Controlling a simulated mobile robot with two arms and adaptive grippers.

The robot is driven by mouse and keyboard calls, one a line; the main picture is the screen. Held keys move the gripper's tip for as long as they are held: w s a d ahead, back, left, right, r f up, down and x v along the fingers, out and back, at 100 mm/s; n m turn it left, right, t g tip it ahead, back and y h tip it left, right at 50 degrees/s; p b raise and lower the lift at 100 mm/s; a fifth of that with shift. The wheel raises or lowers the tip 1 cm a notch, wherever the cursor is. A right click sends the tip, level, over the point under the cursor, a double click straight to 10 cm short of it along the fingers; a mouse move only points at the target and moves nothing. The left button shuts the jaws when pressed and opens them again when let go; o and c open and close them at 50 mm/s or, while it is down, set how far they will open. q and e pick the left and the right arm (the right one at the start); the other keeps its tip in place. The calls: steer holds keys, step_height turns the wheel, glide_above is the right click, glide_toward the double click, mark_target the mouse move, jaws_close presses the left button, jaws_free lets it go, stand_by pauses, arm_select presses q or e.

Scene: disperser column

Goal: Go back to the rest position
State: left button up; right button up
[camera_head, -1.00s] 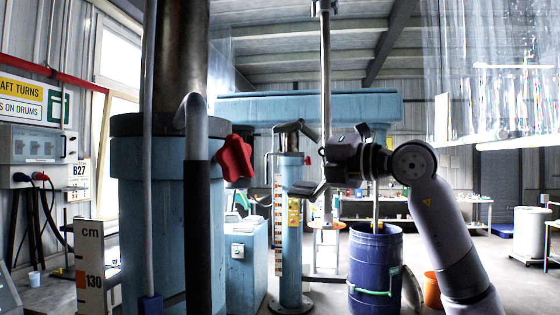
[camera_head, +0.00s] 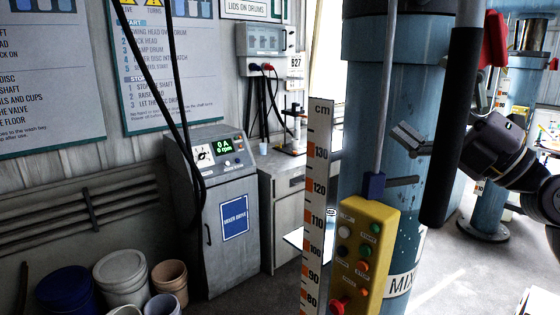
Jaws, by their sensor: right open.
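My right arm comes in from the right edge, with a dark wrist (camera_head: 495,148). My right gripper (camera_head: 408,160) points left, with its two grey fingers spread apart and nothing between them. The fingers show against the thick blue column (camera_head: 385,75). A black-sleeved bar (camera_head: 455,120) passes in front of the gripper and hides its middle part. I cannot tell whether the fingers touch the column. My left gripper is not in view.
A yellow button box (camera_head: 362,255) and a cm scale (camera_head: 317,190) stand before the column. A red knob (camera_head: 495,38) is above my right wrist. A grey drive cabinet (camera_head: 215,215) and several buckets (camera_head: 122,272) are at left. Some floor (camera_head: 455,265) is clear at right.

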steer(key=s+d+f+m+t+h, duration=0.1)
steer(key=d+f+m+h, duration=0.3)
steer(key=f+m+h, duration=1.2)
steer(key=d+f+m+t+h, duration=0.1)
steer(key=d+f+m+h, duration=0.3)
steer(key=f+m, duration=1.3)
steer(key=s+a+f+n+g, duration=0.25)
steer(key=s+f, duration=0.25)
steer(key=f, duration=0.5)
steer(key=s+a+f+n+g, duration=0.1)
steer(key=s+f+g, duration=0.4)
steer(key=f, duration=0.4)
steer(key=s+a+f+g+y, duration=0.1)
steer(key=s+a+f+g, duration=0.2)
steer(key=s+f, duration=0.35)
steer(key=s+a+f+g+y, duration=0.1)
steer(key=s+a+f+g, duration=0.15)
steer(key=s, duration=0.75)
steer(key=s+f+g+b, duration=0.2)
steer(key=s+f+b, duration=0.1)
steer(key=f, duration=2.8)
steer(key=s+d+f+g+b, duration=0.1)
steer(key=s+d+f+b, duration=0.1)
steer(key=s+f, duration=1.4)
steer(key=shift+d+f+n, duration=0.45)
